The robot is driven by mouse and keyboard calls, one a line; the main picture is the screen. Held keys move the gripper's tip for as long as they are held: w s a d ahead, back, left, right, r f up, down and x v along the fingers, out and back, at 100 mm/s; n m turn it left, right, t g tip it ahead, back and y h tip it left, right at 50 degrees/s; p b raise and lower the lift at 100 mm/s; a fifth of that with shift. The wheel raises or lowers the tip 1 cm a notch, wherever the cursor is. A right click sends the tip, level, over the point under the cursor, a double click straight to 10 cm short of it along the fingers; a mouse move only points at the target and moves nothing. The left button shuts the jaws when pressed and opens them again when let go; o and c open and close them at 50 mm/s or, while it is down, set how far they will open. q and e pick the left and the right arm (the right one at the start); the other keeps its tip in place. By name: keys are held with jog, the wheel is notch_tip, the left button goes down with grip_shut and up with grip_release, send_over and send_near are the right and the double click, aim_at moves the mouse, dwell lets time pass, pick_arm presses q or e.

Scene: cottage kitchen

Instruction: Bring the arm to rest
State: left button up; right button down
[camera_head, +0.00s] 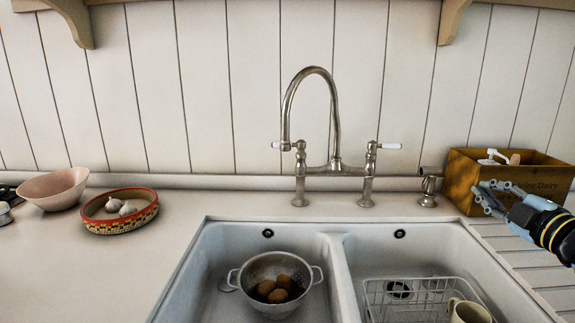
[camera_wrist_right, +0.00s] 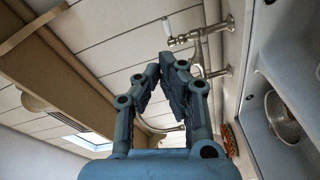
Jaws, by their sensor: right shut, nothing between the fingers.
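My right gripper (camera_head: 484,196) is at the right edge of the head view, in front of the wooden box. Its blue-grey fingers point left, and it is shut with nothing between the fingers. In the right wrist view, the shut fingertips (camera_wrist_right: 170,62) come together near the middle of the picture, with the tap behind them. The gripper is above the drainer side of the counter. It holds no object. My left gripper is not in view.
A wooden box (camera_head: 462,190) stands close behind the right gripper. A tall tap (camera_head: 335,120) rises behind a double sink (camera_head: 340,265) holding a colander (camera_head: 245,275) with potatoes and a wire rack (camera_head: 372,292) with a mug.

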jog(key=s+a+f+m+g+h, duration=0.25)
jog(key=s+a+f+m, duration=0.2)
jog(key=s, duration=0.25)
jog(key=s+a+f+m+g+h, duration=0.1)
jog(key=s+a+f+m+g, duration=0.35)
jog(key=s+f, duration=0.2)
jog(key=s+a+f+m+g+y, duration=0.15)
jog(key=s+a+g, duration=0.25)
jog(key=s, duration=0.6)
jog(key=s+a+m+g, duration=0.3)
jog(key=s+a, duration=0.1)
jog(key=s, duration=0.5)
notch_tip(320, 180, down, 30)
jog(key=s+d+f+g+b, duration=0.1)
jog(key=s+d+g+b, duration=0.15)
jog(key=b, duration=0.35)
jog(key=s+d+f+b, duration=0.1)
jog(key=s+f+b, duration=0.4)
jog(key=s+f, duration=1.4)
notch_tip(320, 180, down, 4)
jog(key=shift+r+m+g+y, duration=0.25)
jog(key=shift+m+g+y, duration=0.1)
jog(key=shift+m, duration=0.1)
jog(key=shift+d, duration=0.1)
